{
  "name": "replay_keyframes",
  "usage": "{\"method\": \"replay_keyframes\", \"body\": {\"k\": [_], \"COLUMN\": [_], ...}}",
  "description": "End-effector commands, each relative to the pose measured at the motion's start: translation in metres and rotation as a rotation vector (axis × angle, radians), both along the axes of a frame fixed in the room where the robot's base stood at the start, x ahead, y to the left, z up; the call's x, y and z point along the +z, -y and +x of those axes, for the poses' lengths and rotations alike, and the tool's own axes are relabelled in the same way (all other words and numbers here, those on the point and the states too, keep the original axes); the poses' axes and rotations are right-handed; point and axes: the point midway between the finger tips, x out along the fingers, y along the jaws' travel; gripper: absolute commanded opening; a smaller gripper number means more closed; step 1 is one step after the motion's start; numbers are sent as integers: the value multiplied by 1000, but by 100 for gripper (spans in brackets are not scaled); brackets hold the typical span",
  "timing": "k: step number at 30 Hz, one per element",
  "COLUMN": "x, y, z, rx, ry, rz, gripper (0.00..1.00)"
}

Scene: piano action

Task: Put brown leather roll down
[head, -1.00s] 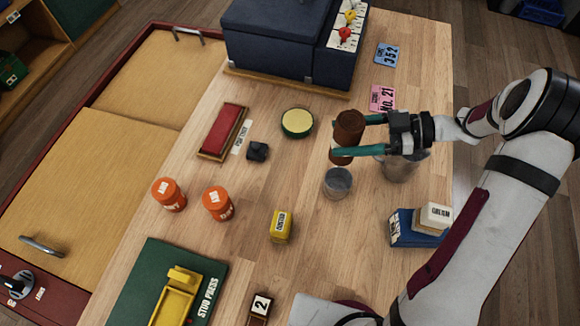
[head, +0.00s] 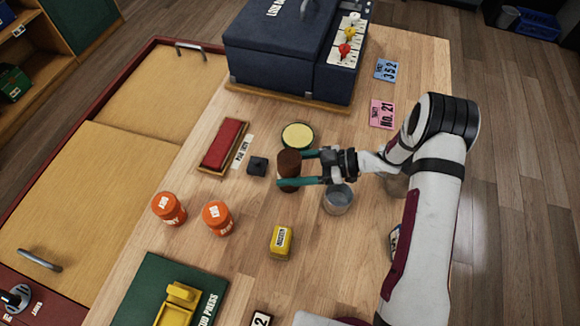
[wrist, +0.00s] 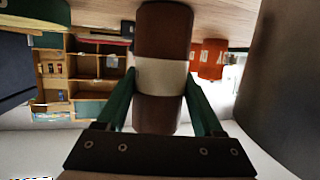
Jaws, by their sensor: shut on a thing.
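The brown leather roll (head: 289,165) is upright between the two green fingers of my gripper (head: 300,168). In the wrist view the roll (wrist: 162,32) shows a pale band around its middle, and the fingers of my gripper (wrist: 160,95) press on it from both sides at that band. In the head view the roll is over the wooden table (head: 330,240), just below the yellow-topped round tin. I cannot tell whether its base touches the table.
A grey metal cup (head: 337,199) stands just right of the roll, under my wrist. A small dark block (head: 257,165) and a red pad (head: 223,144) are to the left. The yellow-topped green tin (head: 298,136) is close behind. Two orange jars (head: 217,217) and a yellow box (head: 281,242) stand in front.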

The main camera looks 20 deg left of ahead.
Motion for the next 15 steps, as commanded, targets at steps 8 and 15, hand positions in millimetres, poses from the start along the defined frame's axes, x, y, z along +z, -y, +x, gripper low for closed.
{"method": "replay_keyframes", "body": {"k": [8,15], "x": [-3,-3], "y": [0,0], "z": [0,0], "rx": [0,0], "ry": [0,0], "rz": [0,0], "gripper": [96,99]}}
